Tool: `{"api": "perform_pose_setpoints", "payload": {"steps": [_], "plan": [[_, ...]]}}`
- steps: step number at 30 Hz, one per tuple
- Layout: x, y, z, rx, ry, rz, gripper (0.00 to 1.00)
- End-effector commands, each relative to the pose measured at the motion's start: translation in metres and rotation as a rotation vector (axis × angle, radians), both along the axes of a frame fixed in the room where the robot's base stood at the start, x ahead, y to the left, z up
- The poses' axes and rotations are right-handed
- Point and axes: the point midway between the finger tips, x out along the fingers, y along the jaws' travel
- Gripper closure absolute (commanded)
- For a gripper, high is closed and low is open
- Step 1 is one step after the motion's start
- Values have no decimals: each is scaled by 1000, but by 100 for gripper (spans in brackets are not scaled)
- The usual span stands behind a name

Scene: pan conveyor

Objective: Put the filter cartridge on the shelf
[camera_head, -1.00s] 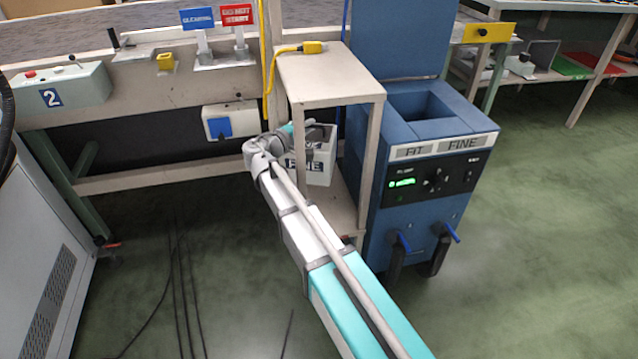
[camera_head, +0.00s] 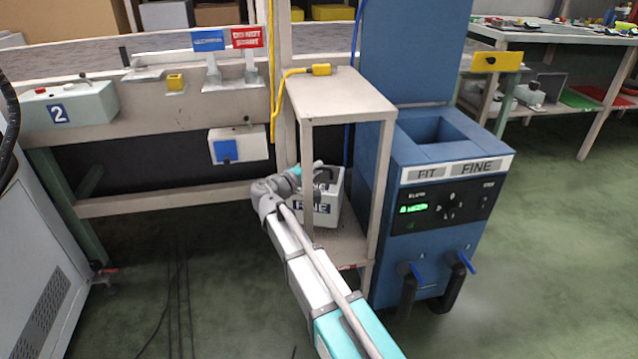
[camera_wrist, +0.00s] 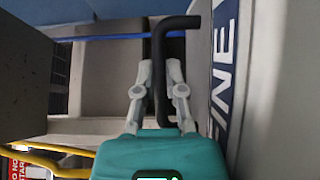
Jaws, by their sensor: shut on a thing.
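The filter cartridge (camera_head: 326,213) is a pale box with a dark handle and a "FINE" label. In the head view it stands upright within the open beige shelf unit (camera_head: 340,98), just above or on its lower board (camera_head: 350,251); I cannot tell which. A shelf leg hides part of it. My gripper (camera_head: 301,172) reaches in from the left side. In the wrist view my gripper (camera_wrist: 161,95) is shut on the cartridge's black bent handle (camera_wrist: 160,62), and the cartridge's labelled face (camera_wrist: 225,60) shows at the right.
A blue machine (camera_head: 440,170) marked "FIT" and "FINE" stands close to the right of the shelf unit. A yellow cable (camera_head: 276,95) hangs by the unit's left edge. A conveyor frame (camera_head: 150,125) runs behind. A grey cabinet (camera_head: 40,270) is at left. Green floor is open at right.

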Motion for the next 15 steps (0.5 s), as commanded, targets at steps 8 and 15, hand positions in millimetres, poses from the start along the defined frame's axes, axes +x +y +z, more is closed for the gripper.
{"api": "perform_pose_setpoints", "payload": {"steps": [8,15], "plan": [[0,1,1,-2,-1,1,100],[0,1,-7,-2,-1,1,100]]}}
